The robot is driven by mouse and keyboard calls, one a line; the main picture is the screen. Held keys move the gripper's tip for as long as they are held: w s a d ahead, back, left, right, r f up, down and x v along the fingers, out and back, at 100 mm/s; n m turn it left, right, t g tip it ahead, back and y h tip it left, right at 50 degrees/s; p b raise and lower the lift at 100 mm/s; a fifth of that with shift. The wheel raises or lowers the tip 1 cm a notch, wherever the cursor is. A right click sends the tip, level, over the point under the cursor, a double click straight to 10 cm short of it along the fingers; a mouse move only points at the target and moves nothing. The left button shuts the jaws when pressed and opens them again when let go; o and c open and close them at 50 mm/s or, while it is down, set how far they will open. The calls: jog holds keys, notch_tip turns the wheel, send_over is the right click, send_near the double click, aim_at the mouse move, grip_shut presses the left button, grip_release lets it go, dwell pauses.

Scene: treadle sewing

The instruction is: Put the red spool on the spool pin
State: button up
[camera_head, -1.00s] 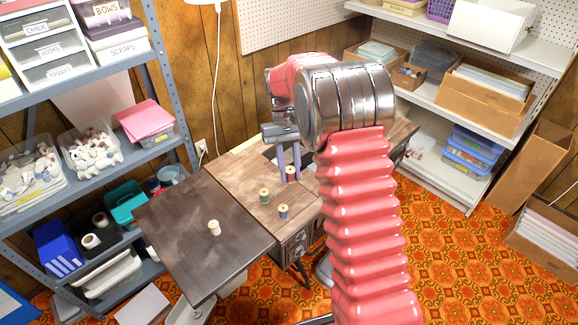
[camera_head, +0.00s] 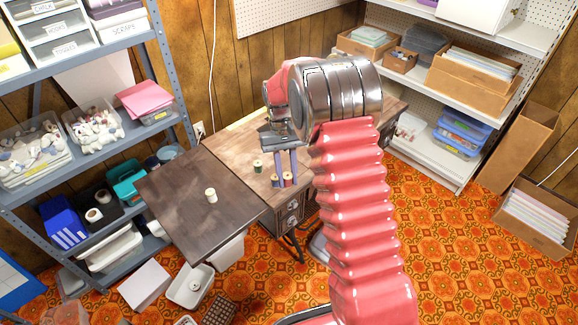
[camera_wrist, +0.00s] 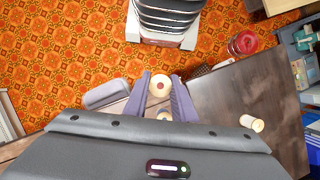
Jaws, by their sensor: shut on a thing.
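My gripper (camera_head: 283,183) is shut on the red spool (camera_head: 288,177), held upright between the fingertips above the wooden sewing table (camera_head: 232,150). In the wrist view, a pale round spool top with a reddish centre sits between the fingers (camera_wrist: 160,86). A blue spool (camera_head: 276,181) stands close beside the fingers in the head view. A green spool (camera_head: 257,166) stands a little to the left, and a cream spool (camera_head: 211,195) stands on the dark table leaf (camera_head: 180,225). My arm covers much of the table's right part; I cannot make out the spool pin.
A grey shelf with bins (camera_head: 95,125) stands left of the table. White shelving (camera_head: 440,160) with boxes is at the right. In the wrist view, a red round object (camera_wrist: 243,43) lies beyond the leaf. The leaf is bare around the cream spool.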

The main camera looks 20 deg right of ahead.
jog(key=x, duration=0.5)
jog(key=a+x, duration=0.1)
jog(key=x, duration=0.2)
jog(key=shift+s+f, duration=0.2)
jog(key=shift+s, duration=0.05)
